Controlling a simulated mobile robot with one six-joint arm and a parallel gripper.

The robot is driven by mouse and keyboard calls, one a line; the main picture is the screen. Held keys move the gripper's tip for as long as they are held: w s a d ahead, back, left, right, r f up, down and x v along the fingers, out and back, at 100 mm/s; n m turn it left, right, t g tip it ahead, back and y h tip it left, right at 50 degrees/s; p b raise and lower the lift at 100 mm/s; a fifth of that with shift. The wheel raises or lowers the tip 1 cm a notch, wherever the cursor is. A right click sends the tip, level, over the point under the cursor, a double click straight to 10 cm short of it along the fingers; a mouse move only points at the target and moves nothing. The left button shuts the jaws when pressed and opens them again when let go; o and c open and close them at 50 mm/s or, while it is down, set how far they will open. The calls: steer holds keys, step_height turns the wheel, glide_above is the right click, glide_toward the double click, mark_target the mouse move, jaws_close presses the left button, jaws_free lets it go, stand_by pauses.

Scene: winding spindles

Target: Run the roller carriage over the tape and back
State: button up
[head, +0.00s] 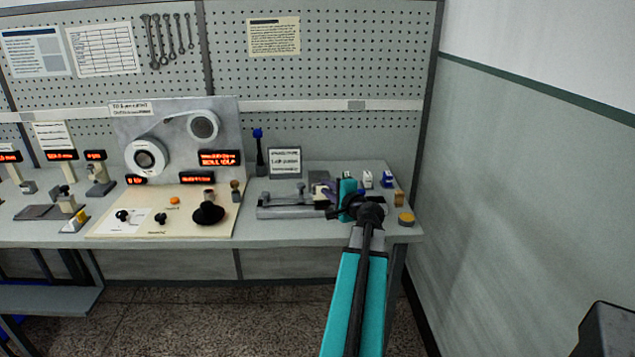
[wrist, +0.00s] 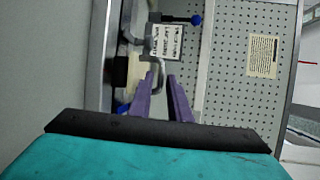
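The rolling fixture is a grey base (head: 285,211) with a rail at the right end of the bench, left of my gripper. A small carriage-like block (head: 319,177) shows at its right end, partly hidden by my gripper. I cannot make out the tape. My gripper (head: 323,190) has purple fingers and reaches left over the fixture. In the wrist view, its fingers (wrist: 161,82) are apart. A bent grey bar (wrist: 160,70) shows between and just beyond their tips. I cannot tell whether they touch it.
A sign (head: 285,162) and a blue-topped post (head: 258,150) stand behind the fixture. Small bottles (head: 377,179) and a yellow-topped button (head: 406,218) are near the bench's right edge. A winding panel (head: 165,215) with a black knob lies to the left. A wall stands right.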

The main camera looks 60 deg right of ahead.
mark_target(318, 189)
steer(key=shift+p+x, duration=0.65)
steer(key=shift+x, duration=3.2)
jaws_close()
